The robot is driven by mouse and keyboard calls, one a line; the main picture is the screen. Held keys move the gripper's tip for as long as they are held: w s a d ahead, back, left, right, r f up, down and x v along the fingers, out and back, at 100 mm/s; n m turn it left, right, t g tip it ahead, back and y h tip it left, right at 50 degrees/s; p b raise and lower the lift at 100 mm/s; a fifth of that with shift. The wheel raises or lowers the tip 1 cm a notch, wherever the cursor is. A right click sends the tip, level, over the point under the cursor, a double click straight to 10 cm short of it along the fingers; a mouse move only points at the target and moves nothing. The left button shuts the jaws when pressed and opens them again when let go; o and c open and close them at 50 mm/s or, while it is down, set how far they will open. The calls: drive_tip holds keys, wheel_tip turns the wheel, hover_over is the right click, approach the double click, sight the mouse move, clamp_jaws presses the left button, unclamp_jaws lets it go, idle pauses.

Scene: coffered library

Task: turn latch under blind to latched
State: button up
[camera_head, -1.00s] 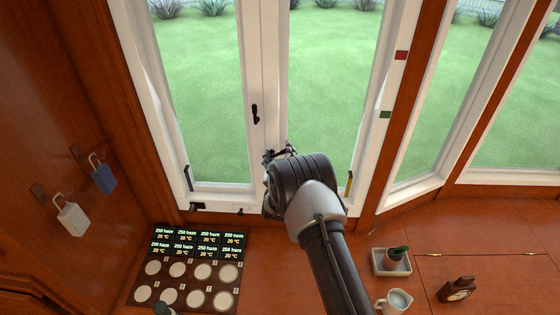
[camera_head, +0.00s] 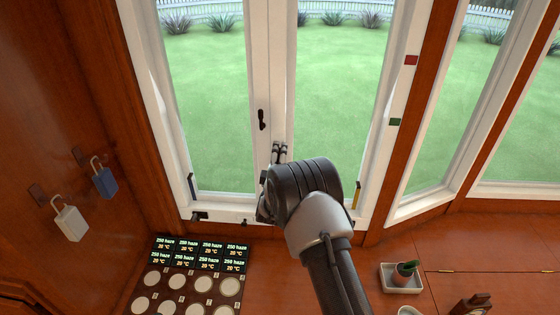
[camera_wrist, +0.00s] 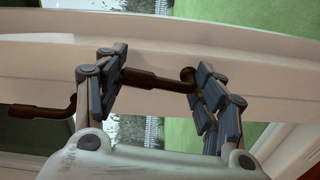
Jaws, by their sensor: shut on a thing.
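My gripper (camera_head: 280,150) is at the white middle post of the window in the head view, pointing away from the camera. In the wrist view, its two grey-padded fingers (camera_wrist: 160,75) stand on either side of a short dark bronze latch handle (camera_wrist: 150,79). The handle's round end is by the right finger and its other end is at the left finger. In the head view my arm hides this latch. A second dark handle (camera_head: 262,119) sits higher on the post. Another dark handle part (camera_wrist: 45,110) shows left of the fingers in the wrist view. No blind is visible.
Wooden sill and desk lie below, with a panel of displays and round discs (camera_head: 200,255). A potted cactus on a white tray (camera_head: 402,278) stands right of my arm. Two padlocks (camera_head: 104,180) (camera_head: 70,222) hang on the left wall. Dark fittings (camera_head: 200,216) line the window bottom.

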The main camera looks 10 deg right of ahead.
drive_tip(key=shift+w+r+n, duration=0.25)
drive_tip(key=shift+r+n, duration=0.45)
drive_tip(key=shift+a, duration=0.1)
drive_tip(key=o, duration=1.4)
drive_tip(key=shift+c, duration=0.2)
drive_tip(key=shift+o, duration=0.3)
drive_tip(key=shift+f, duration=0.2)
drive_tip(key=shift+s+f, duration=0.1)
drive_tip(key=shift+f, duration=0.2)
drive_tip(key=s+a, duration=0.2)
drive_tip(key=s, duration=0.9)
drive_tip(key=shift+s+a, duration=0.3)
drive_tip(key=shift+s, duration=0.05)
